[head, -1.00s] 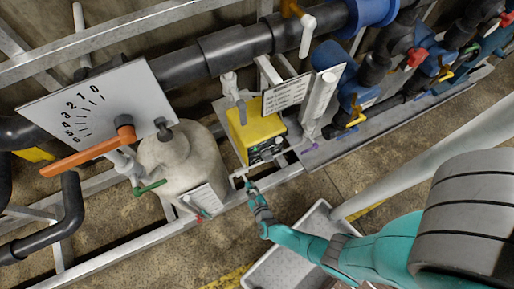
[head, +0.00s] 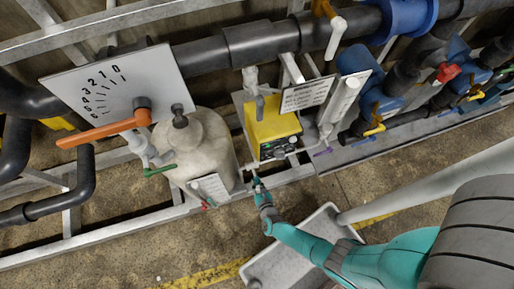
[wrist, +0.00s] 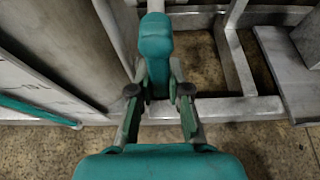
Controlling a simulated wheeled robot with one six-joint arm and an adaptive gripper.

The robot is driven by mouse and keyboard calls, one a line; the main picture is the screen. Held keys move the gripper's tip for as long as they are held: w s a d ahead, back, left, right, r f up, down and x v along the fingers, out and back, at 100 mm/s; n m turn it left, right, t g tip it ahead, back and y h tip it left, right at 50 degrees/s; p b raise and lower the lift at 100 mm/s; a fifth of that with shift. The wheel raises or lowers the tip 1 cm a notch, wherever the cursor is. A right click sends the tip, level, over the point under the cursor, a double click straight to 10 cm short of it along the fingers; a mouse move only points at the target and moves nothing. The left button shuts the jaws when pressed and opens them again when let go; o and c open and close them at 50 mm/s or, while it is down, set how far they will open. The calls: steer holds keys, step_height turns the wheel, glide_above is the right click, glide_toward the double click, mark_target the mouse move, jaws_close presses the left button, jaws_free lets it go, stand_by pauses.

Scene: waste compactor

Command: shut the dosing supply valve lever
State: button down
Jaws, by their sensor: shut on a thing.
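In the wrist view a teal lever handle (wrist: 155,42) hangs from a white pipe and points down between my fingers. I take it to be the dosing supply valve lever. My gripper (wrist: 159,92) is shut on its lower end, a finger on each side. In the head view my gripper (head: 257,183) is just below the front of the yellow dosing pump (head: 272,128), at the end of the thin white pipework. The lever is small there and mostly hidden by my gripper, so its exact angle is unclear.
A pale tank (head: 200,150) with a green lever (head: 160,170) stands left of the pump. A purple lever (head: 323,152) is to the right. An orange lever (head: 105,132) crosses a scale plate. A grey tray (head: 290,250) lies on the floor under my arm.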

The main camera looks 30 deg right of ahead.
steer(key=c, duration=1.1)
jaws_free()
steer(key=shift+w, duration=0.1)
steer(key=v, duration=1.2)
steer(key=shift+d+r, duration=0.1)
steer(key=shift+r, duration=0.05)
